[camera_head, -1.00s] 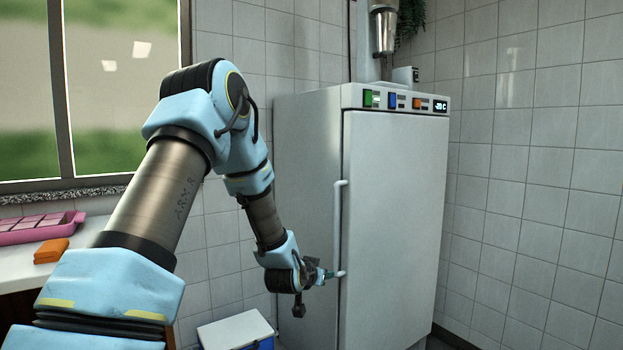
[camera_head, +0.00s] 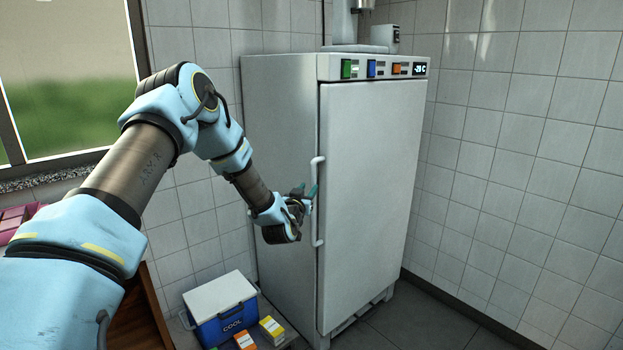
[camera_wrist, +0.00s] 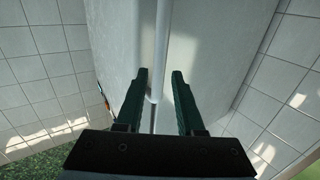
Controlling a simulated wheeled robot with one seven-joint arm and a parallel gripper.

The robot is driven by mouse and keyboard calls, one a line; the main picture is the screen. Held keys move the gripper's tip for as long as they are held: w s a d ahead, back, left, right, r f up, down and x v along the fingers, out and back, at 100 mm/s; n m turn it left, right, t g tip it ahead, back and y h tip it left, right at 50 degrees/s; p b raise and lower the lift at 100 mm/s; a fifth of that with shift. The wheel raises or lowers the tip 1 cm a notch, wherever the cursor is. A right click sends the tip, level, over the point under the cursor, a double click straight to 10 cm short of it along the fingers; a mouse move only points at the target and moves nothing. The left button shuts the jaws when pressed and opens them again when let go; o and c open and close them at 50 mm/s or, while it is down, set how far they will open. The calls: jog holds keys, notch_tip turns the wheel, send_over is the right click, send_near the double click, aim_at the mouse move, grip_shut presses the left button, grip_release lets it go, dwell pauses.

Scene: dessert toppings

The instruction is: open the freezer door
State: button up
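The freezer is a tall white cabinet (camera_head: 280,150) with its front door (camera_head: 370,190) shut. A vertical white bar handle (camera_head: 319,225) runs along the door's left edge. It also shows in the wrist view (camera_wrist: 161,40). No contact is visible.
A blue cooler with a white lid (camera_head: 222,308) stands low, left of the freezer. Small yellow and orange boxes (camera_head: 271,329) lie beside it. A counter with a pink tray (camera_head: 14,220) is at far left. Tiled floor in front of the door is clear.

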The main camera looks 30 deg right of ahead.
aim_at(313, 183)
jog(key=shift+p+x, duration=0.7)
jog(key=shift+x, duration=2.4)
jog(key=shift+s, duration=0.1)
jog(key=shift+c, duration=0.4)
grip_shut()
